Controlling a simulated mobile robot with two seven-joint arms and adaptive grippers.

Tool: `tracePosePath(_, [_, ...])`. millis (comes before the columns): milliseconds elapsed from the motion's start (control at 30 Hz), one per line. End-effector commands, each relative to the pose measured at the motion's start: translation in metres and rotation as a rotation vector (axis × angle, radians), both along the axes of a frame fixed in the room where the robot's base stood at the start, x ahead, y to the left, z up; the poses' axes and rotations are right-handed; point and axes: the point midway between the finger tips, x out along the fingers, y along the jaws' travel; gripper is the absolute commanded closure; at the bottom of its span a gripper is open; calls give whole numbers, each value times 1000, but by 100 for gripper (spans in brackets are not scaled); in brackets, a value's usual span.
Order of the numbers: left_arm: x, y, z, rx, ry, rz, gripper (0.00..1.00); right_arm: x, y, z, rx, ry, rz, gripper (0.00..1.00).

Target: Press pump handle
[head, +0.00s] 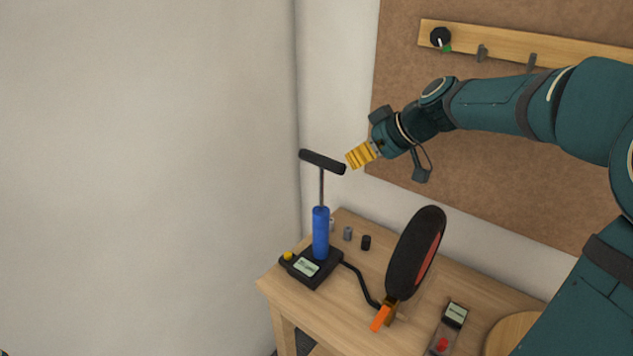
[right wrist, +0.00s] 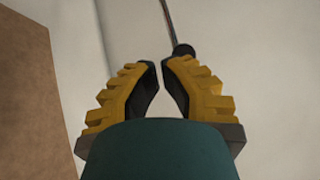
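The blue pump (head: 321,232) stands upright on its black base at the table's left end. Its thin rod is drawn out, with the black T-shaped handle (head: 322,161) at the top. My right gripper (head: 350,157) is beside the handle's right end, apparently just clear of it. In the right wrist view its yellow fingers (right wrist: 159,68) are nearly together with a narrow gap and nothing between them. The handle's dark end (right wrist: 183,50) shows just beyond the right fingertip, partly hidden. A yellow speck in the head view's bottom-left corner may be my left gripper (head: 3,352).
A black hose (head: 360,284) runs right from the pump base. A black-rimmed wheel (head: 412,256) stands on an orange-footed stand. A gauge device (head: 455,314) and small caps (head: 366,242) are on the table (head: 345,325). Walls are close behind and left; a hook rail (head: 505,45) hangs above.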

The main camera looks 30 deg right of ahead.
Motion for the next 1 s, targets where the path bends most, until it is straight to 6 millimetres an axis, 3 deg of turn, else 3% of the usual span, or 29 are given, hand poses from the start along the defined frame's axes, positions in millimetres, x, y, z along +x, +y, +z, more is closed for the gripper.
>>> tracePosePath(400, [14,4,84,0,-33,24,52,-11,26,86,-180,-53,-1,100])
tracePosePath(600, [19,5,111,2,-45,34,52,-14,36,116,-250,-100,1,100])
tracePosePath(1000, [21,6,119,2,-51,39,52,-16,40,126,-281,-125,1,100])
